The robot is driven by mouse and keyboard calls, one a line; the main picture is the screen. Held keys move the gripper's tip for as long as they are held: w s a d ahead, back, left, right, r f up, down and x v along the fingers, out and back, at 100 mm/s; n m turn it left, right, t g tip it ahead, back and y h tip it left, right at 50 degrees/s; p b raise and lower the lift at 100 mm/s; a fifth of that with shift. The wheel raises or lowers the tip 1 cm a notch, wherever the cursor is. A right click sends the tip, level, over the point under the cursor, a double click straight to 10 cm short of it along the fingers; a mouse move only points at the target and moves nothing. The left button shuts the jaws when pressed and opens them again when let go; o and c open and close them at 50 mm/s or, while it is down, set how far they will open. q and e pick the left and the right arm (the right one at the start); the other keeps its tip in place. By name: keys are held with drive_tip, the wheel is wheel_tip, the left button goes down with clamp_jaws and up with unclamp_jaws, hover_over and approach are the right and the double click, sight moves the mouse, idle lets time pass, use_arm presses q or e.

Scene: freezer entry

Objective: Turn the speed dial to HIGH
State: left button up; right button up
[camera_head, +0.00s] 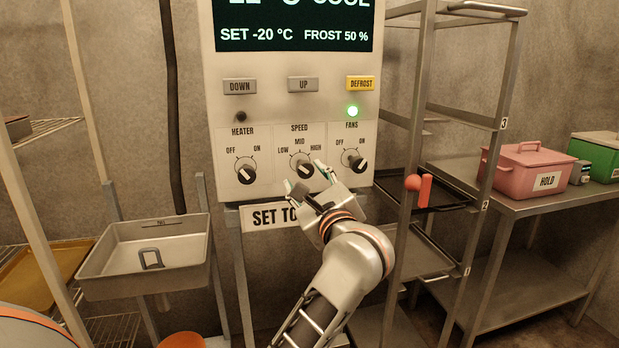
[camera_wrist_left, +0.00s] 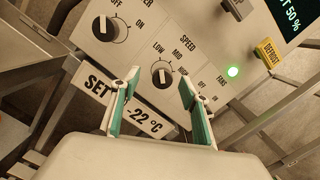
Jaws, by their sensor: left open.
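The speed dial (camera_head: 302,168) is a dark round knob with a white mark on the panel, below LOW, MID and HIGH labels. I cannot tell surely which label it points at. It also shows in the left wrist view (camera_wrist_left: 162,74), between and beyond the fingertips. My left gripper (camera_head: 305,177) is open and empty, just in front of the dial and slightly below it. In the left wrist view its green-padded fingers (camera_wrist_left: 160,92) stand apart on either side of the dial, and contact is not clear. My right gripper is not in view.
The heater dial (camera_head: 246,171) is left of the speed dial and the fans dial (camera_head: 354,160) right. Above are DOWN (camera_head: 240,86), UP (camera_head: 303,84) and DEFROST (camera_head: 361,83) buttons and a lit green lamp (camera_head: 352,111). A metal rack (camera_head: 415,130) stands close at right.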

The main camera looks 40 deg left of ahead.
sight(306, 171)
use_arm(q)
drive_tip(key=shift+n+h, duration=0.4)
drive_tip(key=shift+h, duration=0.3)
drive_tip(key=x, duration=0.5)
drive_tip(key=w+d+b+x, duration=0.1)
drive_tip(key=x, duration=0.2)
drive_tip(key=shift+f, duration=0.3)
drive_tip(key=c, duration=1.1)
